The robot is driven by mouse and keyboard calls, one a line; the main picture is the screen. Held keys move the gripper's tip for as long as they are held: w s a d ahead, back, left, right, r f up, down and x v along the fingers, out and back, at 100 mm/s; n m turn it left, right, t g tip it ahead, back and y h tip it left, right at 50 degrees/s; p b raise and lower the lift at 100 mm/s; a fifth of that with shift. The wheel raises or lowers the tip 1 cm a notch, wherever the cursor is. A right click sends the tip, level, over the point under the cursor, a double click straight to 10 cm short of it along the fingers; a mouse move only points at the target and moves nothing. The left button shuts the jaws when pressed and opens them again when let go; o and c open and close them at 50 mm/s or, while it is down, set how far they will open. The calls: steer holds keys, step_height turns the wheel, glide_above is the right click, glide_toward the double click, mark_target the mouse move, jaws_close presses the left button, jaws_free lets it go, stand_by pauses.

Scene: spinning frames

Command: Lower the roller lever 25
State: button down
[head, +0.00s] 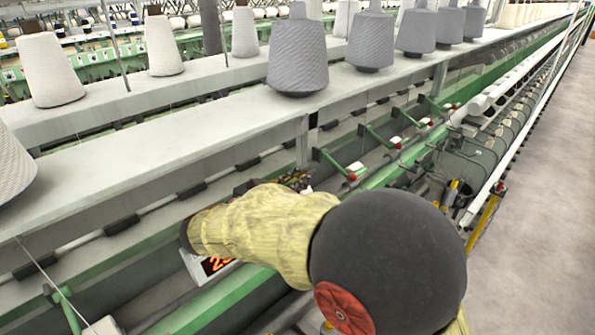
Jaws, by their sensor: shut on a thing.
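A display plate (212,266) with red-orange digits, of which a 2 and part of another show, sits just below my arm at the left of centre. My arm, in a yellow sleeve, covers the rest of it. A small part of my gripper (292,181) shows past the upper edge of the sleeve, at the machine's green rail. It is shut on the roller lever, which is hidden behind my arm. Its fingertips cannot be made out clearly.
Other green levers with red knobs (352,176) (398,144) line the machine to the right. Grey cones (298,55) and white cones (52,72) stand on the shelves (180,131) above. The aisle floor (545,190) at right is clear.

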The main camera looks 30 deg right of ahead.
steer(key=c, duration=1.9)
jaws_free()
steer(key=shift+a, duration=0.1)
steer(key=a, duration=0.4)
steer(key=s+a, duration=0.1)
steer(key=a, duration=0.2)
steer(key=s+a, duration=0.1)
steer(key=a, duration=0.3)
steer(key=shift+s+a, duration=0.1)
steer(key=shift+a, duration=0.25)
